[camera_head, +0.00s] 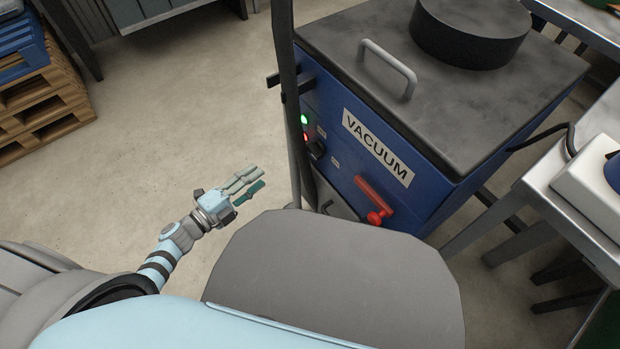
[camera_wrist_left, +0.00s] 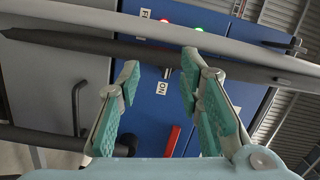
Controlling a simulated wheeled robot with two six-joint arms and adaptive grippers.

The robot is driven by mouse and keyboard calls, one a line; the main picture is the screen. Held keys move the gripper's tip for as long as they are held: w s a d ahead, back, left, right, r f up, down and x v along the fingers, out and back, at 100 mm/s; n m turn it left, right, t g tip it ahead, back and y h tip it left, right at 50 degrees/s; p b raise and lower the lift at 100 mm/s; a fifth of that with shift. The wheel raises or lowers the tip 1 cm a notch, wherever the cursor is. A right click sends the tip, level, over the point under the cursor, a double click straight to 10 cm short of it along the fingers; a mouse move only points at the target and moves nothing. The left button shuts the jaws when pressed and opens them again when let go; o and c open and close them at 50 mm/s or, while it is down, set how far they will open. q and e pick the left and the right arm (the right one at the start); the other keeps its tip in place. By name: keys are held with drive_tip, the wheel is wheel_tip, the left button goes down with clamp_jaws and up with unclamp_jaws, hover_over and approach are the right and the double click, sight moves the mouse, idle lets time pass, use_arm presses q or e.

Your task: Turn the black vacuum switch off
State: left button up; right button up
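The black vacuum switch (camera_head: 316,149) is a small dark knob on the front of the blue vacuum cabinet (camera_head: 342,170), just below a lit green lamp (camera_head: 304,119) and a lit red lamp (camera_head: 305,137). A dark upright bar stands close to its left. My left gripper (camera_head: 250,182) is open and empty, left of and below the switch and apart from the cabinet. In the left wrist view, the open fingers (camera_wrist_left: 155,95) face the blue panel. My right gripper is not in view.
Dark and grey bars (camera_head: 284,70) stand between the gripper and the panel. A red handle (camera_head: 374,200) sits on the cabinet front, right of the switch. A grey lift handle (camera_head: 388,66) is on the lid. Open floor (camera_head: 190,110) lies left of the cabinet.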

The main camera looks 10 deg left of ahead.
sight(311, 153)
use_arm(q)
drive_tip(key=w+d+m+h+b, duration=0.1)
drive_tip(key=w+d, duration=0.2)
drive_tip(key=w+d+r+m+h+b, duration=0.1)
drive_tip(key=w+d+m, duration=0.1)
drive_tip(key=w+d, duration=0.1)
drive_tip(key=w+d+m+g+h+b, duration=0.1)
drive_tip(key=w+d, duration=0.3)
drive_tip(key=d, duration=0.1)
drive_tip(key=shift+d+r, duration=0.15)
drive_tip(key=shift+d, duration=0.05)
drive_tip(key=shift+w+d, duration=0.25)
drive_tip(key=shift+w, duration=0.15)
clamp_jaws()
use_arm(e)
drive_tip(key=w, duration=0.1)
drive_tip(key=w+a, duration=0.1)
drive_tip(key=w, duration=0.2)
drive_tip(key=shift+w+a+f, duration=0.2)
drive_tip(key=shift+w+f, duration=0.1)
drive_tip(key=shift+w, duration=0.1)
